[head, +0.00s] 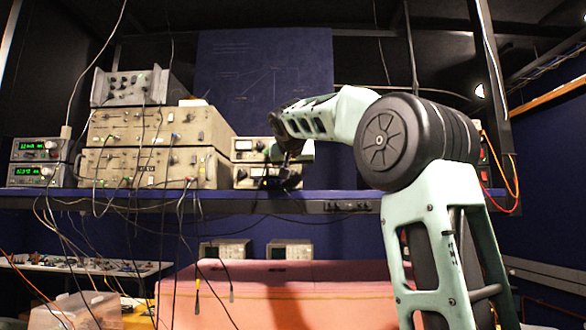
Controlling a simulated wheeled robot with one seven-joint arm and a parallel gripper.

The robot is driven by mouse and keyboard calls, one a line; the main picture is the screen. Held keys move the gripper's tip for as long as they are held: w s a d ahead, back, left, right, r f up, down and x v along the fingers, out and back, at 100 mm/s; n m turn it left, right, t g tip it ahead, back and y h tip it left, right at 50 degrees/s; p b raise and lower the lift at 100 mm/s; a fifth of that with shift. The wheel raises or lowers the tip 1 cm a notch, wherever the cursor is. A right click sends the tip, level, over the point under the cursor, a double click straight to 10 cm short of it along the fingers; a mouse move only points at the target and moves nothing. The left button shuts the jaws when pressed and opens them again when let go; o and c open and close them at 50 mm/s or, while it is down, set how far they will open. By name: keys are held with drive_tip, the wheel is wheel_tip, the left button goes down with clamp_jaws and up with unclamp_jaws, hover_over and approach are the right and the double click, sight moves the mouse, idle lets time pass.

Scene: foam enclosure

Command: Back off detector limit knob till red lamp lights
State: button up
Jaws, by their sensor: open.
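My arm reaches in from the right. My gripper (287,160) is a small dark shape at its end, open, in front of the right end of two stacked instruments. The upper instrument (243,145) and lower instrument (241,184) have pale display windows and are partly hidden by my arm and gripper. I cannot make out a detector limit knob by its label, nor whether my gripper touches any knob. No lit red lamp can be told on these panels. Red parts (484,153) show at the far right behind my arm, too small to identify.
The blue shelf (330,198) also holds beige rack units (150,168), a grey unit (128,87) and green-display meters (38,150). Cables hang in front of them. Below stand a pink foam block (330,280) and a clear bin (85,308).

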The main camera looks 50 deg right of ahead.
clamp_jaws()
drive_tip(key=shift+a, duration=0.1)
drive_tip(key=n, duration=0.1)
drive_tip(key=n+g+h, duration=0.1)
drive_tip(key=shift+w+a+n+g, duration=0.1)
drive_tip(key=shift+w+n+g, duration=0.1)
drive_tip(key=shift+n+g, duration=0.15)
drive_tip(key=shift+f+n+g+h+b, duration=0.1)
drive_tip(key=shift+n+g+h+b, duration=0.35)
drive_tip(key=shift+n+h+b, duration=0.65)
drive_tip(key=shift+n+p, duration=0.35)
unclamp_jaws()
